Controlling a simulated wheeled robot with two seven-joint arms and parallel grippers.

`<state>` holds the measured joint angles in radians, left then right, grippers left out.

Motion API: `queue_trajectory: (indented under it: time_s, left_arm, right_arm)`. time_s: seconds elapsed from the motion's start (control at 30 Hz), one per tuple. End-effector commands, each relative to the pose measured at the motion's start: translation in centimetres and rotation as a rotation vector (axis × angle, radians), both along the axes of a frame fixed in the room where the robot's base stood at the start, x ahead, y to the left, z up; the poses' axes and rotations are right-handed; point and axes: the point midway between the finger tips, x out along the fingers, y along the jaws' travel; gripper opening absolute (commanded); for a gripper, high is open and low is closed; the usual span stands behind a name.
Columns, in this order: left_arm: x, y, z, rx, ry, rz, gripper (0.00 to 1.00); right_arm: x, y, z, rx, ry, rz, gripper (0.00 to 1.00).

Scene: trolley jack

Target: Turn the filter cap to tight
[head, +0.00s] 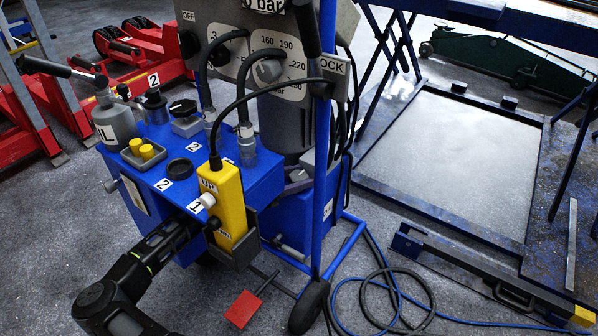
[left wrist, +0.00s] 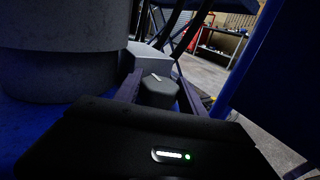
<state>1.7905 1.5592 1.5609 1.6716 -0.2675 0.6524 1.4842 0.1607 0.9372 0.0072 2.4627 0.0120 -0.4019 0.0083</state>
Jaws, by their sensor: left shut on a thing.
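The filter cap appears to be the dark faceted knob with a short white line on top, in the left wrist view (left wrist: 159,93). My left gripper (left wrist: 158,84) has one finger on each side of it and is shut on it. In the head view my left arm comes in from the lower left and passes behind the yellow pendant, which hides most of the hand. The cap (head: 299,175) shows small and dark there, beside the grey cylinder. The line's exact angle against any tight mark cannot be read. My right gripper is in neither view.
The yellow UP pendant (head: 229,205) hangs at the blue trolley's (head: 262,185) front. A large grey cylinder (left wrist: 65,55) stands close left of the gripper, and a light grey box (left wrist: 146,56) lies behind the cap. A blue post (head: 325,150) rises at right. Hoses loop on the floor.

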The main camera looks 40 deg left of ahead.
Motion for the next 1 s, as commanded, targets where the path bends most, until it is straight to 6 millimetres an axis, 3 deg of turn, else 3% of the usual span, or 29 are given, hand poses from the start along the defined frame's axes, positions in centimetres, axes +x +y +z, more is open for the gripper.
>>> queue_trajectory:
  time_s: [0.53, 0.57, 0.67, 1.0]
  left_arm:
    - [-0.01, 0.10, -0.18, 0.003, 0.003, -0.048, 0.07]
    - [-0.01, 0.10, -0.19, 0.003, 0.003, -0.047, 0.48]
    - [-0.01, 0.09, -0.18, 0.003, 0.003, -0.047, 0.56]
    - [-0.02, 0.03, -0.19, 0.001, 0.001, -0.042, 0.57]
  right_arm:
    - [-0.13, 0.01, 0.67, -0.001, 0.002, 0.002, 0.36]
    - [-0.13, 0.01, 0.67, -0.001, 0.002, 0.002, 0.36]
    - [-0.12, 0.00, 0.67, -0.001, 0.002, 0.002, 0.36]
    - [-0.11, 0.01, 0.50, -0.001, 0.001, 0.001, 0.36]
